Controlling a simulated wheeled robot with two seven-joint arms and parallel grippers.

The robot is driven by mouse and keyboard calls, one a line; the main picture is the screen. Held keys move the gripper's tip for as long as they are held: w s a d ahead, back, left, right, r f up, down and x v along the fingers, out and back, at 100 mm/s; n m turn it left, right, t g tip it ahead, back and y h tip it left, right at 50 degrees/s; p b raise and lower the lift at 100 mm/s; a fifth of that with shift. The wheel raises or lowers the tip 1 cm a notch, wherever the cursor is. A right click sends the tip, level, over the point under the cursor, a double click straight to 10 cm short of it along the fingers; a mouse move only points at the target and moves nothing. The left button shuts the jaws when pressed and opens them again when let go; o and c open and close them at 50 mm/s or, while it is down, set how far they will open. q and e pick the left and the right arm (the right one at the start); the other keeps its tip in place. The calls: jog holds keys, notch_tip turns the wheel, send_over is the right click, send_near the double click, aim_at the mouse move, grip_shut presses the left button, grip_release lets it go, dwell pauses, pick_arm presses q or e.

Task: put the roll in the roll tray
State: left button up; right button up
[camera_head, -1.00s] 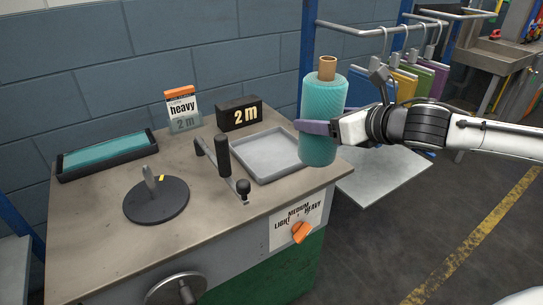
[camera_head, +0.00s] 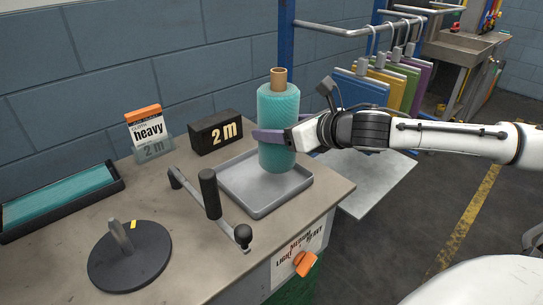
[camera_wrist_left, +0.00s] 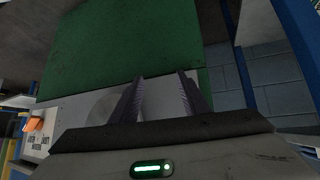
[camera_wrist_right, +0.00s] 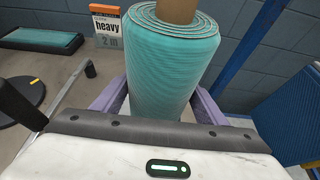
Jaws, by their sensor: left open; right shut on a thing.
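The roll (camera_head: 279,125) is teal cloth wound on a brown core, upright. My right gripper (camera_head: 270,138) is shut on it; its purple fingers also hold it in the right wrist view (camera_wrist_right: 160,98). In the head view the roll is over the grey roll tray (camera_head: 236,184), toward its back right. I cannot tell whether the roll's bottom touches the tray floor. My left gripper (camera_wrist_left: 160,98) shows only in the left wrist view, open and empty, with a green panel beyond it.
A crank handle (camera_head: 209,195) stands just left of the tray, with a black disc (camera_head: 130,262) farther left. A black 2 m block (camera_head: 215,132) and a heavy card (camera_head: 147,132) stand behind. A long tray with teal cloth (camera_head: 60,200) is at left. Cloth samples (camera_head: 385,85) hang behind my right arm.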

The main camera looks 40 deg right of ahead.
notch_tip(320, 180, down, 5)
jog(key=shift+r+b, duration=0.1)
jog(key=shift+b, duration=0.55)
jog(key=shift+f, duration=0.25)
jog(key=o, duration=1.4)
jog(key=shift+f, duration=0.1)
